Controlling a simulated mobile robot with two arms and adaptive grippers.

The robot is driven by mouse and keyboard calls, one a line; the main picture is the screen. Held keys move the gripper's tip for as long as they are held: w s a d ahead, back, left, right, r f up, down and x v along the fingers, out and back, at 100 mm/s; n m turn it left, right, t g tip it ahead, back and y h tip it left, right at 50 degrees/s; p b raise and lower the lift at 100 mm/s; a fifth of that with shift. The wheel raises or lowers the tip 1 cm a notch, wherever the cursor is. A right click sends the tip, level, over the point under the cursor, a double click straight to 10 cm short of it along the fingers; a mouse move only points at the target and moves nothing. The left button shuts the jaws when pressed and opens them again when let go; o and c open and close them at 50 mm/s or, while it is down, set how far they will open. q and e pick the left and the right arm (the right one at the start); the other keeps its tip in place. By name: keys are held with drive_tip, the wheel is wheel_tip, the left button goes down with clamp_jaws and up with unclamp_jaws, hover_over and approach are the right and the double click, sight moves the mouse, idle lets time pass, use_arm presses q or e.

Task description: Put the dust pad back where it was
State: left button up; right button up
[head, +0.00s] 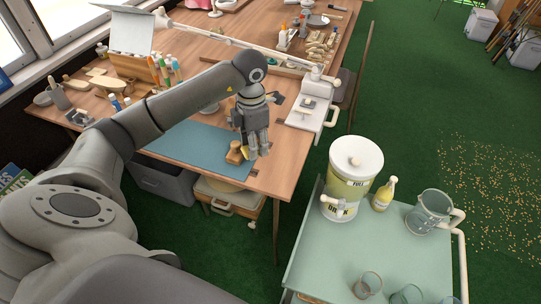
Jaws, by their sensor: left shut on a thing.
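My left gripper (251,153) reaches in from the left and points down over the front right of the blue-green mat (198,138) on the wooden table. It is shut on a small tan-and-brown thing (236,154), which looks like the dust pad. The fingers hide part of it, and I cannot tell whether it touches the mat. My right gripper is out of view.
A white machine (314,101) stands right of the mat. Bottles and a paint box (150,68) fill the table's back left. The cart (330,255) at front right bears a drink dispenser (352,170), bottle (384,194), pitcher (429,211) and glasses.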

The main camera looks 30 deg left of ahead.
use_arm(q)
hover_over(271, 167)
drive_tip(key=f, duration=0.3)
drive_tip(key=s+f, duration=0.1)
drive_tip(key=shift+a+f, duration=0.25)
drive_tip(key=shift+a, duration=0.1)
drive_tip(key=shift+w+d+f+p, duration=0.3)
drive_tip(key=shift+w+f, duration=0.2)
drive_tip(key=shift+f, duration=0.15)
wheel_tip(271, 167, down, 3)
drive_tip(key=shift+p, duration=0.5)
drive_tip(key=shift+f, duration=0.1)
drive_tip(key=shift+f, duration=0.15)
drive_tip(key=o, duration=0.9)
